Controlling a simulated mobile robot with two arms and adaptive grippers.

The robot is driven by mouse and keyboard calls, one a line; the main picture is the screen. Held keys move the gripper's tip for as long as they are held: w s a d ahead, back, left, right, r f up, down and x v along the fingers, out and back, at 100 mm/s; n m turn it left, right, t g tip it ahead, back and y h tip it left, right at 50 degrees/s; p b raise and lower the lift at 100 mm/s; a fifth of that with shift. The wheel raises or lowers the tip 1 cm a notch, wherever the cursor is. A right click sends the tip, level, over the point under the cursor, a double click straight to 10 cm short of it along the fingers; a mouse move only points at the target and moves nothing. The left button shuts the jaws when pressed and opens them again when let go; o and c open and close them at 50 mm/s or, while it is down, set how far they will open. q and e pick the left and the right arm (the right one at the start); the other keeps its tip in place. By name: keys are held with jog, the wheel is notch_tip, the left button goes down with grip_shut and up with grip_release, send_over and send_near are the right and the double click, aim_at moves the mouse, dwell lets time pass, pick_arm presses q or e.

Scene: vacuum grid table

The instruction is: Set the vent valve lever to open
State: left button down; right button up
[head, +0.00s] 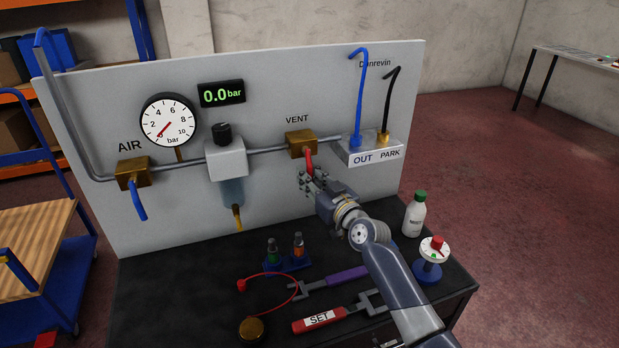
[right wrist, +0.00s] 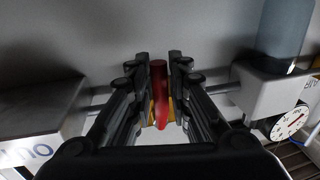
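The vent valve (head: 302,144) is a brass block on the pipe under the word VENT on the grey panel. Its red lever (head: 309,161) points down from the block, across the pipe's line. My right gripper (head: 312,178) is at the lever's lower part, reaching in from the lower right. In the right wrist view the red lever (right wrist: 158,90) stands between the two fingers (right wrist: 160,85), with the pads close against both sides; it looks gripped. The fingers hide part of the lever in the head view. My left gripper is out of view.
The display (head: 221,95) reads 0.0 bar. The air valve (head: 133,172) has a blue lever pointing down. The filter bowl (head: 231,190) is left of the vent valve, the OUT/PARK block (head: 370,153) right.

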grip_shut()
jog(key=d+n, duration=0.2)
jog(key=n, duration=0.1)
jog(key=w+n+g+h+b, duration=0.1)
jog(key=n, duration=0.1)
jog(key=shift+d+r, duration=0.3)
jog(key=shift+d, duration=0.1)
jog(key=o, duration=0.6)
grip_release()
jog(key=shift+o, duration=0.2)
jog(key=v, duration=1.2)
jog(key=shift+d, duration=0.1)
